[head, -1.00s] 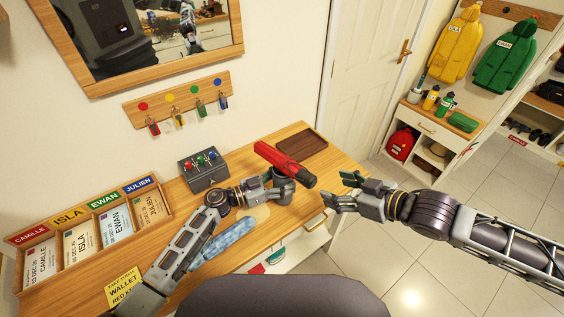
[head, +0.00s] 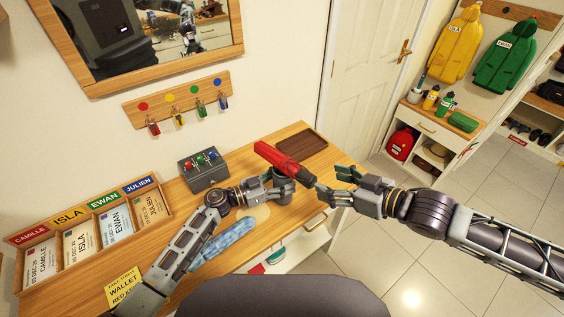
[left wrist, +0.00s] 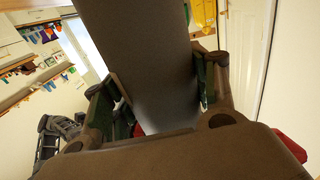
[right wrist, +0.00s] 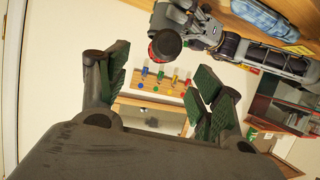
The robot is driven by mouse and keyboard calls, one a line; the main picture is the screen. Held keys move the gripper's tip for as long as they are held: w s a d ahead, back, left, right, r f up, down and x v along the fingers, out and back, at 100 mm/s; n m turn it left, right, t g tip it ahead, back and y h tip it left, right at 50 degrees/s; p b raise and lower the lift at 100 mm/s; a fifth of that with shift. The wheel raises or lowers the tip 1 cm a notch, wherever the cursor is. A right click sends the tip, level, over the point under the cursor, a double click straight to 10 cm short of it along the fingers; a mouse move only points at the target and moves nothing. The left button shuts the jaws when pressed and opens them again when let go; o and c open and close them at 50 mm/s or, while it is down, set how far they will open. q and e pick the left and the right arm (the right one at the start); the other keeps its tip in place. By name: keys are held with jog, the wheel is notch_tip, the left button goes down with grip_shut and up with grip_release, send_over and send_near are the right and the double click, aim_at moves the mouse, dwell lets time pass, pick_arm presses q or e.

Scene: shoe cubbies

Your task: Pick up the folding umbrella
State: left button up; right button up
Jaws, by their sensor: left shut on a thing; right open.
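The folding umbrella (head: 280,158) is red with a dark end in the head view. It is held tilted above the right part of the wooden table. My left gripper (head: 284,180) is shut on it; the umbrella partly hides the fingers. In the left wrist view a broad shadowed grey-brown shape lies between the fingers of my left gripper (left wrist: 160,110). My right gripper (head: 336,183) is open and empty, just right of the umbrella's near end, apart from it. In the right wrist view the umbrella's round end (right wrist: 167,43) shows beyond the open fingers of my right gripper (right wrist: 160,85).
The wooden table (head: 180,210) holds a card rack (head: 25,252), a grey box (head: 203,170), a brown tray (head: 302,144), a blue cloth-like item (head: 215,237) and a yellow note (head: 123,288). Key hooks (head: 176,103) hang above. Tiled floor (head: 400,260) is clear at right.

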aim_at(313, 177)
jog(key=shift+x, duration=2.95)
jog(key=shift+a+f, duration=0.15)
jog(key=shift+a, duration=0.05)
jog(key=shift+w+a, duration=0.1)
jog(key=shift+w, duration=0.05)
jog(key=shift+w+a+f, duration=0.65)
jog(key=shift+a+f, duration=0.15)
jog(key=shift+a, duration=0.1)
jog(key=shift+x, duration=1.1)
jog(key=c, duration=1.3)
jog(key=shift+c, duration=0.2)
jog(key=shift+r, duration=0.1)
